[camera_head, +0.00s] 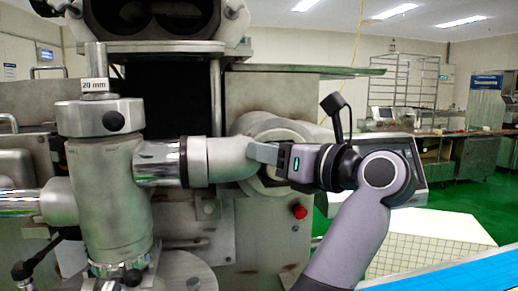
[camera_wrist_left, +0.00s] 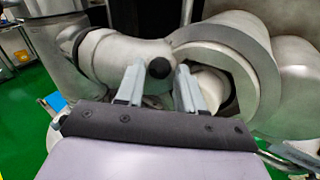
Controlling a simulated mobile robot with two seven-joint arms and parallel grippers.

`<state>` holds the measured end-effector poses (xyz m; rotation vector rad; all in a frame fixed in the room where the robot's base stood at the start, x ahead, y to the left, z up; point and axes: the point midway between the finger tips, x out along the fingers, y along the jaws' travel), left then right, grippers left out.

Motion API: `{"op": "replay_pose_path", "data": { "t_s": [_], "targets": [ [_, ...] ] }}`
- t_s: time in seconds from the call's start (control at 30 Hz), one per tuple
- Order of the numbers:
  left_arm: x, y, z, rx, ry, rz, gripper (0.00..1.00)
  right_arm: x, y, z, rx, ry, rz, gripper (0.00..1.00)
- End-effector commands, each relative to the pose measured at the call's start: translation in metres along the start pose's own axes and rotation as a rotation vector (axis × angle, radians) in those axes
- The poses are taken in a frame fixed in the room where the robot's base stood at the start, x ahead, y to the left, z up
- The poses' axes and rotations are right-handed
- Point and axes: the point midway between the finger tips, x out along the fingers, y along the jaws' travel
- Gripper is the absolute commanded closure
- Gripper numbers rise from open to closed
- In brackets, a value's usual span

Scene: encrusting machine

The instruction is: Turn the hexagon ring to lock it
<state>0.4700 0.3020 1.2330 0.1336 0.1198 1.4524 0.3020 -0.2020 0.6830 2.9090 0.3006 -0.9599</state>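The ring (camera_wrist_left: 262,75) I take for the hexagon ring is a large grey metal ring with an angular inner edge, at the right of the left wrist view. In the head view its rim (camera_head: 272,124) shows partly behind my left gripper (camera_head: 264,153), where the pipe meets the machine. In the left wrist view my left gripper (camera_wrist_left: 160,80) has its two fingers apart, beside the ring's opening, with pale metal and a black round knob (camera_wrist_left: 159,68) beyond them. Contact with the ring cannot be told. My right gripper is not in view.
A thick metal pipe (camera_head: 228,158) runs left from the ring to an upright steel column (camera_head: 110,190). A red button (camera_head: 299,212) sits on the machine front. A white tiled block (camera_head: 430,245) and a blue surface (camera_head: 470,280) lie at lower right.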

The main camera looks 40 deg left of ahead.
Motion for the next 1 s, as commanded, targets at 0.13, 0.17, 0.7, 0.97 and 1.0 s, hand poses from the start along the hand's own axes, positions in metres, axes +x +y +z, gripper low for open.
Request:
{"op": "replay_pose_path", "data": {
  "t_s": [0.13,0.17,0.7,0.97,1.0],
  "targets": [
    [0.0,-0.001,0.0,0.0,-0.001,-0.002,0.63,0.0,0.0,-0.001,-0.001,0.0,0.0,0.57],
    [0.0,-0.001,0.0,0.0,-0.001,-0.002,0.63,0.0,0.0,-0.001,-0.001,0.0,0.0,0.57],
    [0.0,-0.001,0.0,-0.005,0.003,-0.003,1.0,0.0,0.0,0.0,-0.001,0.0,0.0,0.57],
    [0.002,0.002,-0.006,-0.093,0.063,-0.014,1.0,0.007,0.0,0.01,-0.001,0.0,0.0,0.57],
    [0.002,0.002,-0.006,-0.101,0.067,-0.014,1.0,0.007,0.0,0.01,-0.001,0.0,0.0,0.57]
  ]
}}
